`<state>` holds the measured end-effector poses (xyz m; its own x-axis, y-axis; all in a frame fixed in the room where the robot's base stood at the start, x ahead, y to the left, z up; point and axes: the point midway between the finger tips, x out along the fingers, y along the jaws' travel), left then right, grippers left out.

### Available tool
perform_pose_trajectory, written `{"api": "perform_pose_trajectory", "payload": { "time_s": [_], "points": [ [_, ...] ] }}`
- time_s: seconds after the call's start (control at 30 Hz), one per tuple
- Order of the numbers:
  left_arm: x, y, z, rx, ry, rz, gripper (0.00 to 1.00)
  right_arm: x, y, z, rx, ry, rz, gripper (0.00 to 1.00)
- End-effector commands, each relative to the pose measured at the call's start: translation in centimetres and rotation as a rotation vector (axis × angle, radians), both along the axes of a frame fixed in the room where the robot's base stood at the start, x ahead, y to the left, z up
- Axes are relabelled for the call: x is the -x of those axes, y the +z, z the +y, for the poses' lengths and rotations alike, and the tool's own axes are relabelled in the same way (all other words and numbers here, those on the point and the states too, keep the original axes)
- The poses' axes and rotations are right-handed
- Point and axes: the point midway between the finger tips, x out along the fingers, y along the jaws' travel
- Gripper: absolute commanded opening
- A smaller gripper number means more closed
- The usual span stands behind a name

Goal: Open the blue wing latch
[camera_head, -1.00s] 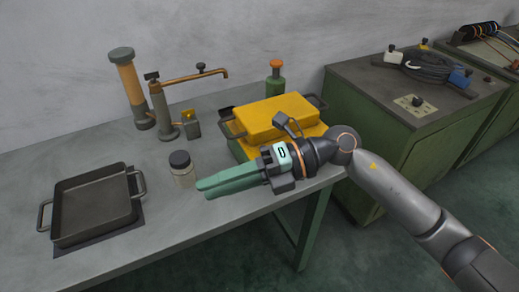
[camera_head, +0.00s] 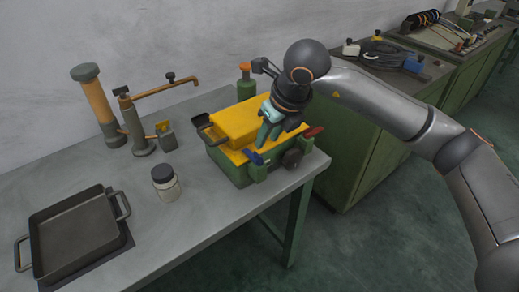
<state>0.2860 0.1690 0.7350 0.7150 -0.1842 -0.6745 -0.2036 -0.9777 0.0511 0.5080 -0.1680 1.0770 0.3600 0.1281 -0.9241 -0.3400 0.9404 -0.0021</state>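A green box (camera_head: 232,172) with a yellow lid (camera_head: 229,126) stands near the table's right end. The blue wing latch (camera_head: 253,157) is at its front edge, above a green bracket. A red wing latch (camera_head: 313,132) is at the box's right side. My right gripper (camera_head: 264,143) is over the lid's front part, its green fingers pointing down toward the blue latch. The fingertips are just above the latch; whether they touch it, and how far apart they are, I cannot tell. The gripper hides the lid's right part. My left gripper is out of view.
A jar (camera_head: 166,183) and a dark pan (camera_head: 74,236) stand left of the box. A tap-like fixture (camera_head: 135,126) and a green bottle (camera_head: 244,83) are behind. A green cabinet (camera_head: 366,150) is at the right. Bare tabletop lies in front of the box.

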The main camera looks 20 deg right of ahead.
Motion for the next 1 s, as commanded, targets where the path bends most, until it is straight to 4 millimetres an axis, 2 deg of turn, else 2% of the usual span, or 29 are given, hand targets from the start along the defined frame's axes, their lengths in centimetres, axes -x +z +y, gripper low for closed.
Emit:
{"api": "perform_pose_trajectory", "payload": {
  "time_s": [0.1, 0.33, 0.5, 0.77, 0.87, 1.0],
  "points": [
    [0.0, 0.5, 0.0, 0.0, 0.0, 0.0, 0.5, -0.8, -2.4, 0.4, -0.001, -0.001, 0.006, 0.38],
    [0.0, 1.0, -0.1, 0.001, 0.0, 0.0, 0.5, -2.2, -5.7, 0.9, -0.002, 0.0, 0.003, 0.38],
    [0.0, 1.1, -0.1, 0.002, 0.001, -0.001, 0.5, -2.6, -6.8, 1.0, -0.002, 0.002, 0.001, 0.38],
    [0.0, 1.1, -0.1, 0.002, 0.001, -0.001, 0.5, -2.7, -6.9, 1.1, -0.002, 0.002, 0.001, 0.38],
    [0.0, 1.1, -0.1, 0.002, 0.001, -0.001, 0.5, -2.7, -6.9, 1.0, -0.002, 0.002, 0.001, 0.3],
    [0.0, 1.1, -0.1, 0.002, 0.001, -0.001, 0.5, -2.7, -6.9, 1.0, -0.003, 0.002, 0.0, 0.14]
  ]
}}
